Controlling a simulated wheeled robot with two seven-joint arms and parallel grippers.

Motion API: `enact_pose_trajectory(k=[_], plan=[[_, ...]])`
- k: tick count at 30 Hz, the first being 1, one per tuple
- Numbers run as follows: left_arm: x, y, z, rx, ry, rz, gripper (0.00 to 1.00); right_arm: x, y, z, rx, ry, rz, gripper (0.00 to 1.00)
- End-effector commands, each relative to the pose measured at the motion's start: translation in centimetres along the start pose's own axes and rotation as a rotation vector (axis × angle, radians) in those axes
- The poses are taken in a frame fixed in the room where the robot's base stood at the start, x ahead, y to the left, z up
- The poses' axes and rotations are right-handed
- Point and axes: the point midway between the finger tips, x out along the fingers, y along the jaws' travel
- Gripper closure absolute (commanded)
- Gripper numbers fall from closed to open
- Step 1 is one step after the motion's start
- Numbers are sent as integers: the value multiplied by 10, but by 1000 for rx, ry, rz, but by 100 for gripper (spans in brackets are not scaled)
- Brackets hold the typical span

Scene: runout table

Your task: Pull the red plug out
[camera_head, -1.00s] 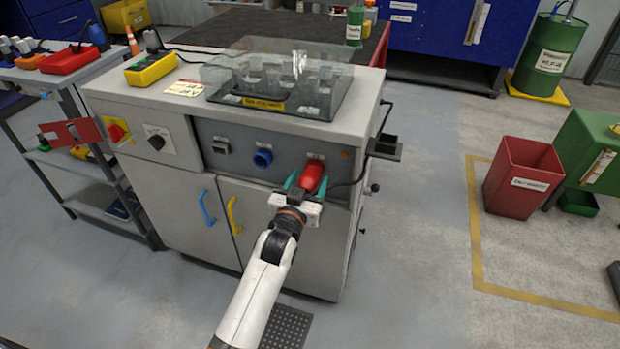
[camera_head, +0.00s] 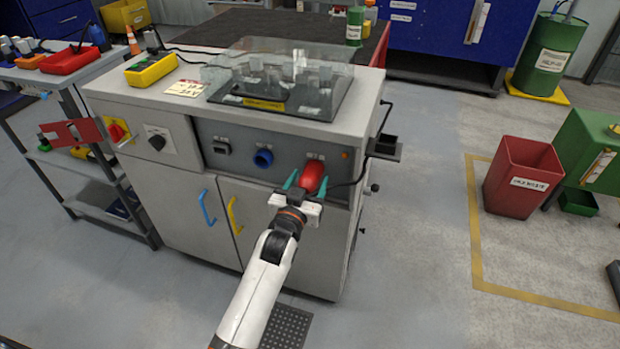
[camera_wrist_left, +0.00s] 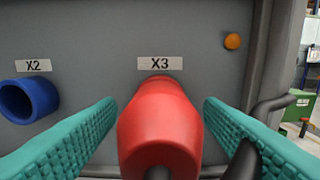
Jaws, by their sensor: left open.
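The red plug (camera_head: 312,176) sits in the socket labelled X3 on the dark front panel of the grey cabinet (camera_head: 130,92). A dark cable runs from it to the right. My left gripper (camera_head: 305,184) is open, with its teal fingers on either side of the plug. In the left wrist view the red plug (camera_wrist_left: 160,125) is centred between the fingers, with a visible gap on each side. The far tips of the fingers reach close to the panel. My right gripper is not in view.
A blue socket (camera_head: 263,158) labelled X2 is left of the plug, and an orange lamp (camera_head: 346,155) is at its upper right. A clear cover (camera_head: 290,60) stands on the cabinet top. Blue and yellow door handles (camera_head: 234,215) are below left.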

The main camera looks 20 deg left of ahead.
Motion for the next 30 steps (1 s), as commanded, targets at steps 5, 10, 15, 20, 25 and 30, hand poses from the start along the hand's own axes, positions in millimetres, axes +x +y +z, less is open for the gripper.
enact_pose_trajectory(k=[5, 10, 15, 20, 25, 30], plan=[[0, 0, 0, 0, 1, 0, 38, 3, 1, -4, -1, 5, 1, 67], [0, 0, 0, 0, 1, 0, 38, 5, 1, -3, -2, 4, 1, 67], [0, 0, 0, 0, 0, 0, 58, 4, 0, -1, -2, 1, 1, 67], [0, 0, 0, 0, 0, 0, 84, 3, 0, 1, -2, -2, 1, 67], [0, 0, 1, 0, -2, 0, 97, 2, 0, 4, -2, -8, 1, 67], [-3, 0, 1, 0, -1, 0, 97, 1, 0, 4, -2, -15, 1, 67]])
